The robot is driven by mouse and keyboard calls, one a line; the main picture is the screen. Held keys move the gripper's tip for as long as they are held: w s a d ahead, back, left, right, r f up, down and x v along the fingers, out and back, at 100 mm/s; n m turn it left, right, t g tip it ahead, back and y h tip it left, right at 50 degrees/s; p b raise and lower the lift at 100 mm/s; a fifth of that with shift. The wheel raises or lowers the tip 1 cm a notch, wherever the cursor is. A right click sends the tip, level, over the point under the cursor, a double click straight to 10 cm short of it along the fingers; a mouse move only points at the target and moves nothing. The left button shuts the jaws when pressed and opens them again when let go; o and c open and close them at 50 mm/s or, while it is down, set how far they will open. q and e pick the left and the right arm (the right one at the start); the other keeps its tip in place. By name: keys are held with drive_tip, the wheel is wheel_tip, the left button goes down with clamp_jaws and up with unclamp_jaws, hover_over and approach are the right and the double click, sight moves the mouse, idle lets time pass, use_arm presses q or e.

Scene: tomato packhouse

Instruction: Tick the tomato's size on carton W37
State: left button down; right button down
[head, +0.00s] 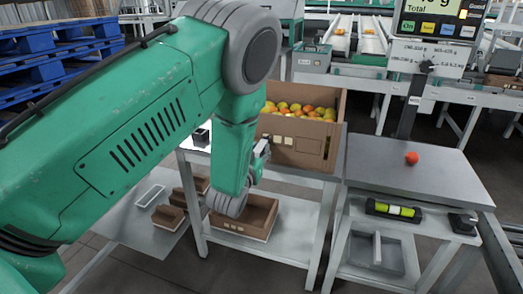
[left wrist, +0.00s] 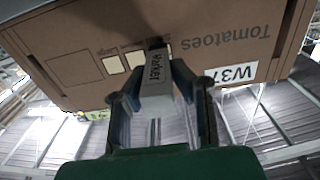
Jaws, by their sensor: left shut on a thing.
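Carton W37 (head: 318,153) is an open brown box holding several red, orange and yellow tomatoes. In the left wrist view its printed face (left wrist: 200,40) appears upside down, with "Tomatoes", the W37 label (left wrist: 236,73) and a row of pale boxes (left wrist: 112,64). A single red tomato (head: 412,158) rests on the grey scale plate (head: 388,178). My left gripper (left wrist: 157,82) is shut on a grey-white marker (left wrist: 157,88), its dark tip close to the carton face beside the boxes; I cannot tell if it touches. The gripper also shows at the carton's front (head: 261,152). My right gripper is out of view.
The weighing display (head: 440,18) stands behind the scale; its reading is partly cut off. A shelf below the scale holds a green-and-black item (head: 394,209) and a grey tray (head: 377,252). Brown trays (head: 262,213) sit below the carton. Blue pallets (head: 50,50) are stacked back left.

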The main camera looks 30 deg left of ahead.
use_arm(q)
drive_tip(key=shift+p+v, duration=0.35)
drive_tip(key=shift+v, duration=0.65)
drive_tip(key=shift+p+v, duration=0.45)
drive_tip(key=shift+v, duration=1.55)
drive_tip(key=shift+d, duration=0.1)
